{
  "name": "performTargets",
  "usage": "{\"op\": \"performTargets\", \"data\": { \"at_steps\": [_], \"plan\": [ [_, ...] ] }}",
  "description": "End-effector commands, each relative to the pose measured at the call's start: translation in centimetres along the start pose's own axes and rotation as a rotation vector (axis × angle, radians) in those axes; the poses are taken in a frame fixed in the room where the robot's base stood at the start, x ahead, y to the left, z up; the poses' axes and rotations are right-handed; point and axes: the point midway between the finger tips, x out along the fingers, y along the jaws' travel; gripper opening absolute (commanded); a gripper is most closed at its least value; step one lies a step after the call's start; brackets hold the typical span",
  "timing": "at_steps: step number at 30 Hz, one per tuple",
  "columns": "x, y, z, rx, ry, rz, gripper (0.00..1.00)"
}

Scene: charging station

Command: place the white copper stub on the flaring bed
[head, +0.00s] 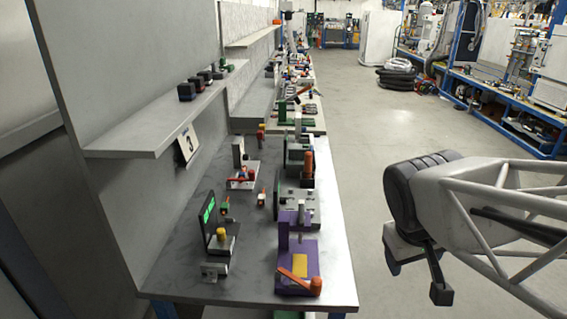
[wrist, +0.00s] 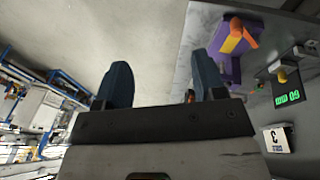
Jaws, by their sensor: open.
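My gripper (wrist: 162,82) is open and empty in the wrist view, its two dark blue fingers apart with bare floor beyond them. In the head view my arm hangs at the right, over the floor and clear of the bench. I cannot pick out the white copper stub for certain. I cannot tell which fixture is the flaring bed. A purple fixture (head: 298,256) with a yellow block and an orange handle stands at the bench's near right; it also shows at the top right of the wrist view (wrist: 231,52). Grey fixtures (head: 298,198) stand behind it.
The grey bench (head: 183,268) also carries a station with a green-lit display (head: 209,212), a grey block (head: 214,271) and small red-and-green parts (head: 225,206). A shelf (head: 125,140) with dark items overhangs its left side. The floor (head: 375,150) to the right is open.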

Motion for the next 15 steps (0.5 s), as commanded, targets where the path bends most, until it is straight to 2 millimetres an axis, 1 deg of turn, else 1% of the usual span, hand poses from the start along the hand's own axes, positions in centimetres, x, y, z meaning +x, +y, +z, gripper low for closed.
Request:
{"op": "performTargets", "data": {
  "at_steps": [1, 6, 15],
  "plan": [
    [-0.2, -0.2, 0.8, 0.032, 0.002, -0.021, 0.64],
    [-0.7, -1.1, 2.7, 0.122, 0.007, -0.087, 0.64],
    [-1.2, -2.3, 5.0, 0.233, 0.016, -0.171, 0.64]
  ]
}}
